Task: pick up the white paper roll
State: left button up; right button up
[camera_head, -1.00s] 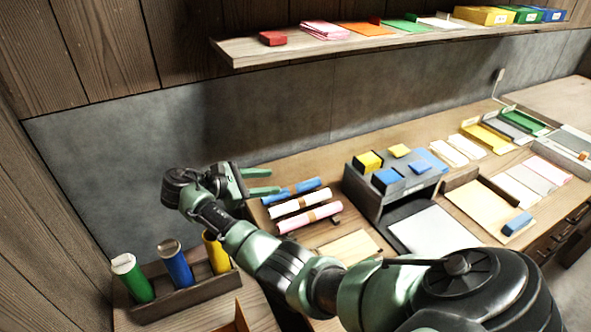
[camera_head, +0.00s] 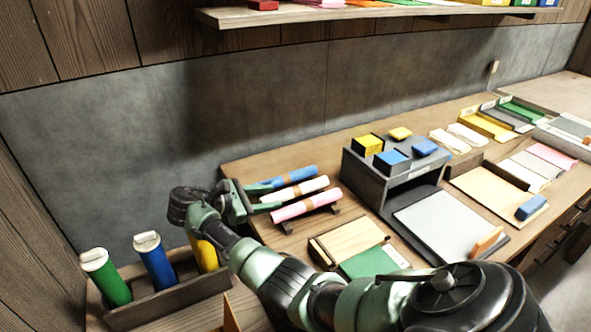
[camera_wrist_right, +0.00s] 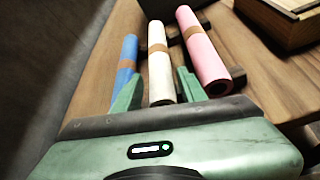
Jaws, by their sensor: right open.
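The white paper roll (camera_head: 297,190) has a brown band and lies on a rack between a blue roll (camera_head: 287,178) and a pink roll (camera_head: 305,204). In the right wrist view the white roll (camera_wrist_right: 159,62) points away from me. My right gripper (camera_head: 262,197) is at the left ends of the rolls. Its fingers (camera_wrist_right: 155,92) are open, one on either side of the near end of the white roll. The left finger is close to the blue roll (camera_wrist_right: 127,60), the right one beside the pink roll (camera_wrist_right: 203,50). I cannot tell whether they touch. My left gripper does not show.
Green (camera_head: 106,277), blue (camera_head: 155,261) and yellow (camera_head: 204,254) tubes stand in a wooden holder (camera_head: 170,303) at the left. A grey stand (camera_head: 372,182) with small boxes is right of the rolls. A wall is behind the desk, with a shelf (camera_head: 380,13) above.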

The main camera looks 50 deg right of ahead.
aim_at(296, 192)
jog(key=x, duration=0.4)
jog(key=shift+s+d, duration=0.1)
grip_shut()
